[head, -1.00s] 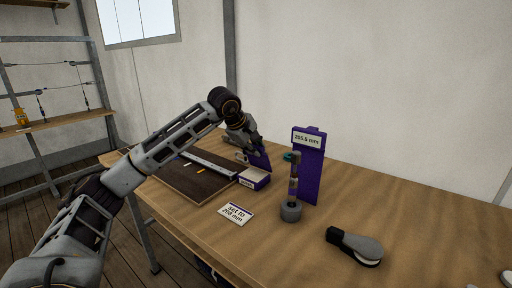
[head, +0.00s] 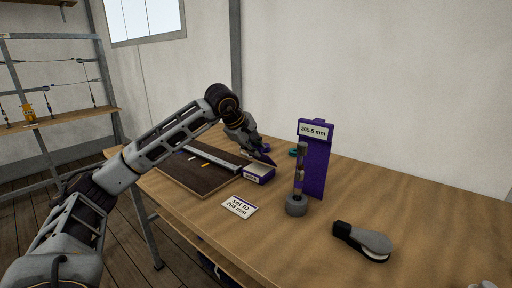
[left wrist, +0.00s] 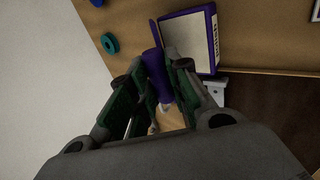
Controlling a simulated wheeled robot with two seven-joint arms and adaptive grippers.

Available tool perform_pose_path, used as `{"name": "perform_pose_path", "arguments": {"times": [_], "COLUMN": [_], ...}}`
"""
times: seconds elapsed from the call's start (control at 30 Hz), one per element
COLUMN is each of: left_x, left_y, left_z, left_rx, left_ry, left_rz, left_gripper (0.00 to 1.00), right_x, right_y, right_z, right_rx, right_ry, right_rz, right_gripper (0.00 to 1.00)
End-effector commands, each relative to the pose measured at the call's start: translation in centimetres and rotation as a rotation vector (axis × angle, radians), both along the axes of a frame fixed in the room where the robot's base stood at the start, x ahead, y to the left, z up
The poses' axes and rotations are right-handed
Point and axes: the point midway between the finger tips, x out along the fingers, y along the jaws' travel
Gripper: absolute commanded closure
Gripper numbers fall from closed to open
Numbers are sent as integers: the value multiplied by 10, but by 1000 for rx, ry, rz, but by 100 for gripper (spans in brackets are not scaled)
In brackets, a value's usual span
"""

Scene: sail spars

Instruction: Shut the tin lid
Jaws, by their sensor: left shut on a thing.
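The tin (head: 259,176) is a small purple box with a cream face and a label, on the bench beside the dark board. It also shows in the left wrist view (left wrist: 211,52), where its cream side is bare. My left gripper (head: 267,160) is over the tin's far side, pointing down. In the left wrist view the left gripper (left wrist: 160,92) is shut on a purple piece, which looks like the tin lid (left wrist: 156,66) seen nearly edge-on. The lid stands off the tin at a slant; the fingers hide much of it.
A dark board (head: 199,172) lies left of the tin, with a "set to 208 mm" card (head: 239,206) in front. A purple stand (head: 314,165) reading 205.5 mm and a grey-based post (head: 297,205) are to the right. A teal ring (left wrist: 110,43) lies behind.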

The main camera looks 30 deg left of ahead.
Motion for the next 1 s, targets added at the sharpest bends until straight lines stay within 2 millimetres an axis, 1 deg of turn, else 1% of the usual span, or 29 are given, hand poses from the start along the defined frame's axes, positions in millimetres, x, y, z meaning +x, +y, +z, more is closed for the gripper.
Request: {"name": "perform_pose_path", "arguments": {"times": [0.03, 0.07, 0.2, 0.57, 1.0], "left_x": [-3, -4, -7, -8, -22], "left_y": [0, 0, 0, 0, 2], "left_z": [-7, -7, -7, -6, -24], "left_rx": [0, 0, 1, 0, 0], "left_ry": [5, 5, 4, 1, 1], "left_rz": [-1, -1, -1, 0, 0], "left_gripper": [100, 100, 100, 100, 100], "right_x": [0, 0, 0, 0, 0], "right_y": [0, 0, 0, 0, 0], "right_z": [-5, -6, -8, -9, -32], "right_rx": [0, 0, 0, 0, 0], "right_ry": [0, 0, 0, 0, 0], "right_rz": [0, 0, 0, 0, 0], "right_gripper": [39, 39, 39, 39, 39]}}
